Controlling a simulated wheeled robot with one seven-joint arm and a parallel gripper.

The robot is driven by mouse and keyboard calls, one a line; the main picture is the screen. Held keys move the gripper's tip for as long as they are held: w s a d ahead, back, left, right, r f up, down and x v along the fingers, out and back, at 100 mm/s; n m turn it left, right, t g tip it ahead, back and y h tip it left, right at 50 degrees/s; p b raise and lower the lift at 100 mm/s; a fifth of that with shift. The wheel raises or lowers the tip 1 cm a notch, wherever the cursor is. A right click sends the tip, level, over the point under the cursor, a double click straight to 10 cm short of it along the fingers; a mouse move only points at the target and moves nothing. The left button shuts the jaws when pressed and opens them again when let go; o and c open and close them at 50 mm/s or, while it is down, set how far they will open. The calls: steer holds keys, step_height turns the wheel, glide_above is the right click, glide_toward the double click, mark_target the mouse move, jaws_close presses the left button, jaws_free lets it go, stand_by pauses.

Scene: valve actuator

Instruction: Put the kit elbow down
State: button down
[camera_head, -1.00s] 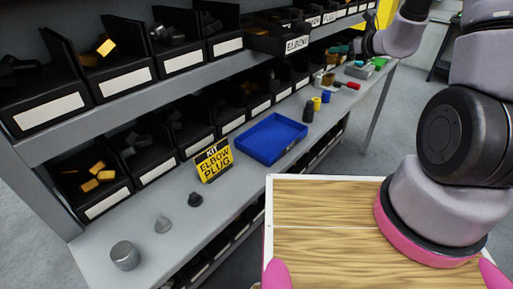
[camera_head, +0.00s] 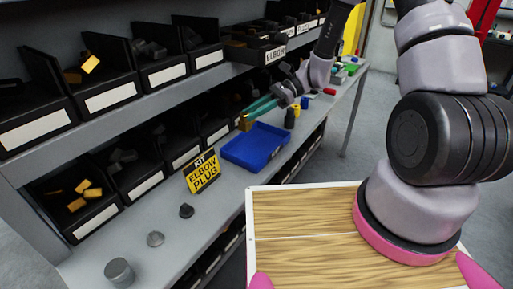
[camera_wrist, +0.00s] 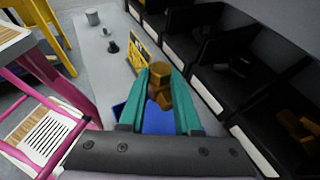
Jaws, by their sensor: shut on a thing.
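A brass-coloured elbow (camera_head: 245,122) is held at the tips of my gripper (camera_head: 257,110), which has teal fingers. The wrist view shows the elbow (camera_wrist: 160,82) between the two fingers, which are shut on it. The gripper and elbow are above the blue tray (camera_head: 235,155), near its far left edge, apart from the tray floor. In the wrist view the tray (camera_wrist: 158,122) shows below and behind the elbow. The tray looks empty in the head view. A yellow and black sign (camera_head: 201,171) reading KIT ELBOW PLUG stands left of the tray.
Grey and dark pieces (camera_head: 119,272) stand on the bench at the front left. A yellow item (camera_head: 290,118) and other small coloured parts are right of the tray. My wooden top is in front.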

steer(key=shift+s+f, duration=0.2)
steer(key=shift+f, duration=4.85)
steer(key=shift+f, duration=0.1)
steer(key=c, duration=0.6)
jaws_free()
